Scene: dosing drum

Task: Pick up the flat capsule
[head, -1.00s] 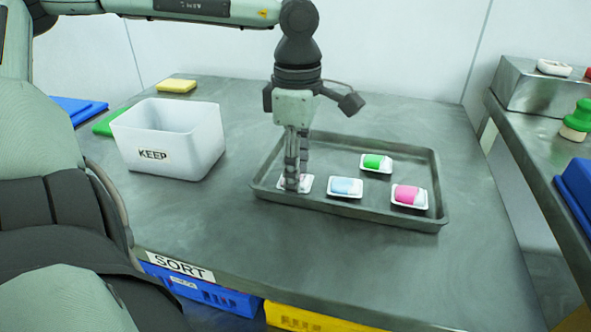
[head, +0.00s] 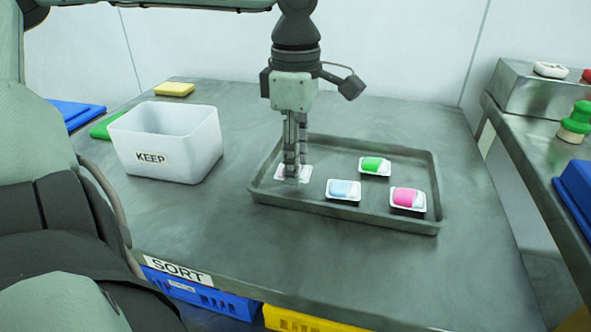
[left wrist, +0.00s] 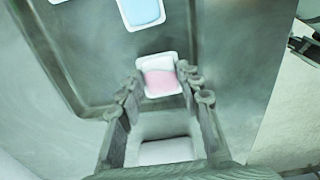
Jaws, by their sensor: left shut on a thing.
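My left gripper (head: 291,180) points straight down over the left end of the grey tray (head: 330,165). It is shut on a white-and-pink capsule (head: 304,173), partly hidden behind the fingers in the head view. In the left wrist view the capsule (left wrist: 160,78) lies between the fingertips of the left gripper (left wrist: 162,88). It appears slightly above the tray floor. A blue-and-white capsule (head: 343,190), a green-and-white one (head: 375,166) and a bright pink-and-white one (head: 408,199) lie apart in the tray. My right gripper is not in view.
A white bin marked KEEP (head: 197,157) stands left of the tray. A yellow sponge-like block (head: 174,89) lies behind it. The table (head: 330,255) is clear in front of the tray. A raised side counter (head: 530,135) with other items stands at the right.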

